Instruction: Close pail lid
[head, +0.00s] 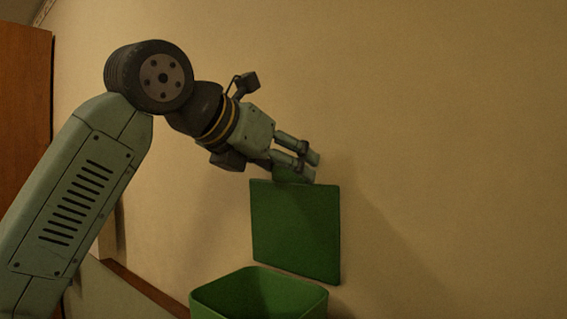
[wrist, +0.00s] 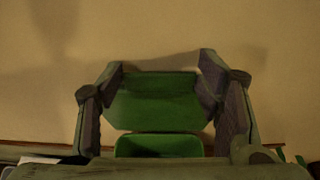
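The green pail (head: 230,282) stands at the bottom of the head view, its top open. Its green lid (head: 295,232) is raised nearly upright behind the pail, close to the wall. My gripper (head: 309,167) is at the lid's top edge in the head view. In the wrist view my gripper (wrist: 161,68) has its two fingers spread wide, with the lid (wrist: 150,108) showing between them. I cannot tell whether a finger touches the lid. The pail (wrist: 160,147) shows below the lid in the wrist view. The pail's lower part is hidden.
A plain tan wall (head: 440,120) rises behind the lid and my gripper. A brown wooden panel (head: 20,110) stands at the far left. The space right of the lid looks clear. Small objects at the wrist view's lower corners are unclear.

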